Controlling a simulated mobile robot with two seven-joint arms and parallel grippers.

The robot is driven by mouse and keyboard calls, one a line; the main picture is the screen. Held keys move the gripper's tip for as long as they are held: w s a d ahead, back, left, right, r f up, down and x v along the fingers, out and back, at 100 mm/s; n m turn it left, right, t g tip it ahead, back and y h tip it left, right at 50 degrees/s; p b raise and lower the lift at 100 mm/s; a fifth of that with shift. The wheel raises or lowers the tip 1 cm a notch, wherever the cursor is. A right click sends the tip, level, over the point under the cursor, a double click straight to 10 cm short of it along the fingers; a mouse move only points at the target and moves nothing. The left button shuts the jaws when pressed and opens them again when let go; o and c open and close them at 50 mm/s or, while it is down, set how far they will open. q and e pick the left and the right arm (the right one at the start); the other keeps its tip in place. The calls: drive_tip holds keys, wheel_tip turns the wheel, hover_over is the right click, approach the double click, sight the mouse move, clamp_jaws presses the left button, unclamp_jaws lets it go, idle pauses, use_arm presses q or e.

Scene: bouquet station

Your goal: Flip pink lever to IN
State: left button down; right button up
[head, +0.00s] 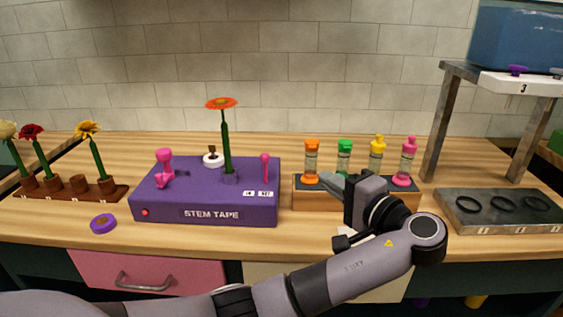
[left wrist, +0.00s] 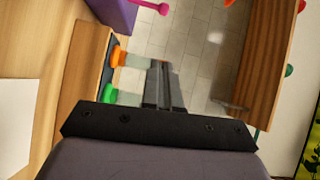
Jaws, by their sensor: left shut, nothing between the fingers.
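A purple box marked STEM TAPE (head: 210,203) sits on the wooden counter. A thin pink lever (head: 265,166) with a round knob stands about upright near its right end, above two small white labels too small to read surely. In the left wrist view the pink lever (left wrist: 150,7) shows at the top edge beside the purple box (left wrist: 113,12). My left gripper (head: 332,187) is shut and empty, in front of the vial rack and right of the lever, apart from it. My right gripper is not in view.
A wooden rack (head: 305,201) holds orange, green, yellow and pink-topped vials close to my gripper. An orange flower (head: 222,104) stands in the box, left of the lever. A pink clamp-like part (head: 164,168) is at the box's left. A purple tape roll (head: 103,223) lies at front left.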

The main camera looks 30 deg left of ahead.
use_arm(q)
drive_tip(key=p, duration=0.2)
approach(265, 170)
drive_tip(key=w+r, duration=0.4)
drive_tip(key=w, duration=0.1)
drive_tip(key=a, duration=0.3)
drive_tip(key=s+a+f+p, duration=0.1)
drive_tip(key=a, duration=0.1)
drive_tip(key=shift+a, duration=0.1)
